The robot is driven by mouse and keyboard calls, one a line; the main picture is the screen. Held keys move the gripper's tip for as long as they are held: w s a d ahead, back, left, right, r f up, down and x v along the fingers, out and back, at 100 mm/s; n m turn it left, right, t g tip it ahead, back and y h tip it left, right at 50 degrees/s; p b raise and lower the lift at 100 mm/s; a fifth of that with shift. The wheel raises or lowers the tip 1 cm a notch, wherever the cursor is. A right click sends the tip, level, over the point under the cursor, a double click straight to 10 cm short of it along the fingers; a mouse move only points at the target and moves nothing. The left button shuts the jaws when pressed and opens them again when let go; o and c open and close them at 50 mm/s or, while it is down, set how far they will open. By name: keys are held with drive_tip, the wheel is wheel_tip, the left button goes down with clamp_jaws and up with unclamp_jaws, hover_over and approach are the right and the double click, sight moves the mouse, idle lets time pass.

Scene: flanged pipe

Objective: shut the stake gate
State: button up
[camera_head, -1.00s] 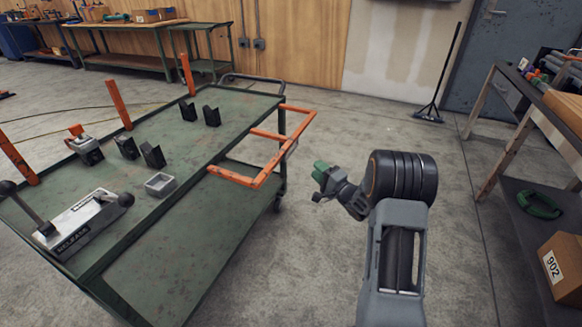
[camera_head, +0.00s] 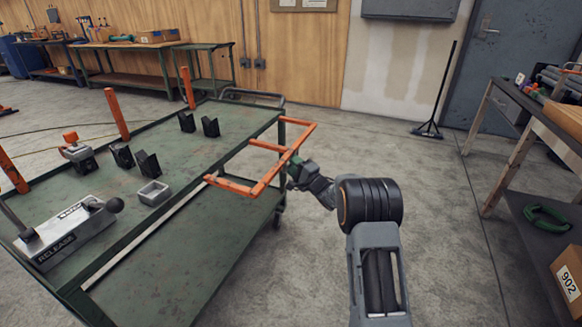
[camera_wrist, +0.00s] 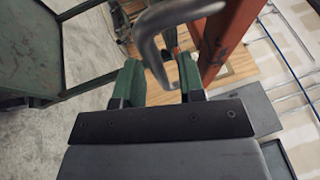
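The orange stake gate (camera_head: 264,187) is an open frame with a middle bar. It sticks out from the right long side of the green cart (camera_head: 190,148), lying roughly flat rather than upright. My gripper (camera_head: 293,166) is at the gate's outer side, near the middle bar; the head view does not show clearly whether they touch. In the wrist view my gripper's green fingers (camera_wrist: 158,82) are apart. A grey bent bar (camera_wrist: 150,45) passes between or just beyond them, and an orange bar (camera_wrist: 226,40) stands close to the right finger.
Orange stakes (camera_head: 117,113) stand upright along the cart's left side. Black V-blocks (camera_head: 148,164), a small grey tray (camera_head: 154,193) and a lever device marked RELEASE (camera_head: 68,233) sit on its top. A workbench (camera_head: 492,140) stands right; open floor lies between.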

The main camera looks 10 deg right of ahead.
drive_tip(key=shift+w+a, duration=0.25)
drive_tip(key=shift+w, duration=0.1)
clamp_jaws()
idle(0.4)
